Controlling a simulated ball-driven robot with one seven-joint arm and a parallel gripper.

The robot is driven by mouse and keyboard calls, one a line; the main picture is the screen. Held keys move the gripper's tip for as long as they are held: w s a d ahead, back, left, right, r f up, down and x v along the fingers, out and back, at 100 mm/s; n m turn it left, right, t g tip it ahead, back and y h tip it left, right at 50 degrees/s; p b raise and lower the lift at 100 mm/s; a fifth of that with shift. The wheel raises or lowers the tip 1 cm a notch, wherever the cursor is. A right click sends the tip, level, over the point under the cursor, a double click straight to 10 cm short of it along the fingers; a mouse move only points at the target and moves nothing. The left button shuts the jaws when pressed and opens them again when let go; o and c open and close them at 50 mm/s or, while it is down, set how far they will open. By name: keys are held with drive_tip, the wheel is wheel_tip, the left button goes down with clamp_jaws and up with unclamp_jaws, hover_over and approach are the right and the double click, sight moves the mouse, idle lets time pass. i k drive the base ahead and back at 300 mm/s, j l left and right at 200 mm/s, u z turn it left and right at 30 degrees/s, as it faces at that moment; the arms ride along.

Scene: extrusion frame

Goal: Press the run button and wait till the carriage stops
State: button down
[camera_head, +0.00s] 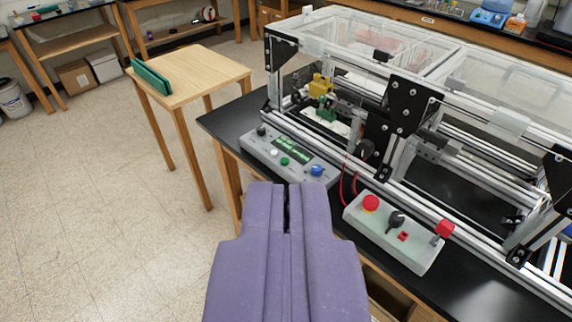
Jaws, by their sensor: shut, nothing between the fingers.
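My purple gripper (287,192) is shut and empty, pointing away from me at the front edge of the black bench. Just beyond its tips is a grey control box (258,153) with a small green-lit display (293,151). It carries a green button (284,161), a white button (273,152), a blue knob (317,170) and a black knob (261,131). No label is readable, so I cannot tell which is the run button. Inside the extrusion frame (405,105), a yellow part (320,86) sits above a green part (326,110). I cannot tell which part is the carriage.
A second grey box (392,240) with a red mushroom button (371,203), a black rotary switch (396,220) and a red knob (444,229) stands to the right. Red cables (344,180) run between the boxes. A wooden table (195,72) holds green boards (151,78).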

sight(284, 161)
drive_tip(key=i+j, duration=0.1)
drive_tip(key=i, duration=0.4)
drive_tip(key=i+j+z, duration=0.15)
drive_tip(key=i, duration=0.35)
drive_tip(key=i+j, duration=0.15)
drive_tip(key=i, duration=0.35)
drive_tip(key=i+j+z, duration=0.15)
drive_tip(key=i, duration=0.35)
